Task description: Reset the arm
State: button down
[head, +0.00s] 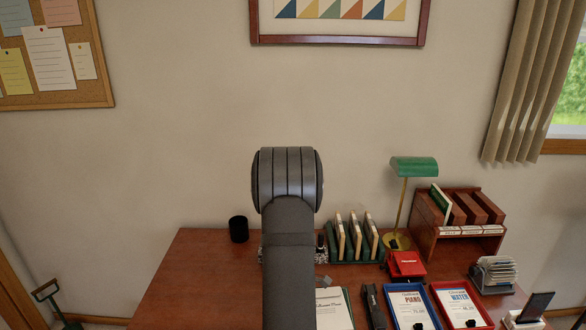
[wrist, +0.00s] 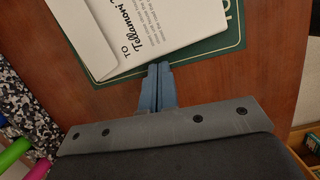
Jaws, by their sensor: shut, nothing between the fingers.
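My gripper (wrist: 159,68) shows in the wrist view with its two blue-grey fingers pressed together and nothing between them. Its tips are at the lower edge of a white envelope (wrist: 150,28) with printed writing, which lies on a green mat (wrist: 215,62). I cannot tell whether the tips touch the envelope or hover above it. In the head view my arm rises in the middle of the picture and hides most of the gripper and part of the desk.
The brown desk (head: 190,270) carries a black cup (head: 238,229), a green lamp (head: 414,167), a wooden sorter (head: 468,232), a blue-rimmed tray (head: 411,305) and a red-rimmed tray (head: 462,304). The wrist view shows a speckled holder (wrist: 38,98) at left. The desk's left part is mostly clear.

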jog(key=shift+a, duration=0.35)
